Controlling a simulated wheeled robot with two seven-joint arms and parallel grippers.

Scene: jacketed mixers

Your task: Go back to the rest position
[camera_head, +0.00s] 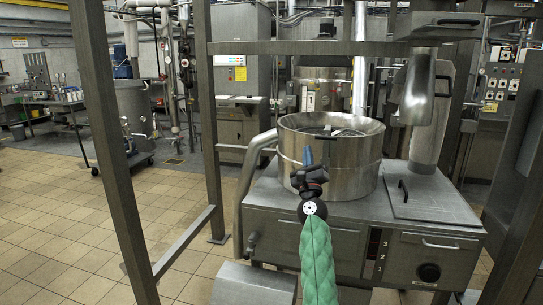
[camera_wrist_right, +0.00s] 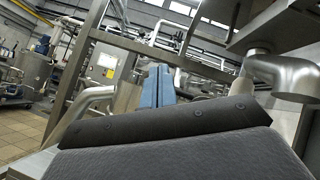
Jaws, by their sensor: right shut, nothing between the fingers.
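My right arm, in a green sleeve, reaches forward from the bottom of the head view. My right gripper (camera_head: 308,156) has blue fingers and stands in front of the steel mixer bowl (camera_head: 345,165), overlapping its near wall in the picture. I cannot tell how far apart they are. In the right wrist view the blue fingers of my right gripper (camera_wrist_right: 158,84) lie together, shut with nothing between them. My left gripper is not in view.
The bowl sits on a steel cabinet (camera_head: 410,257) with a hinged lid (camera_head: 430,197) at right. A metal frame post (camera_head: 112,150) stands at left, and another (camera_head: 520,200) at right. A curved pipe (camera_head: 245,190) runs beside the bowl. Tiled floor (camera_head: 50,225) is clear at left.

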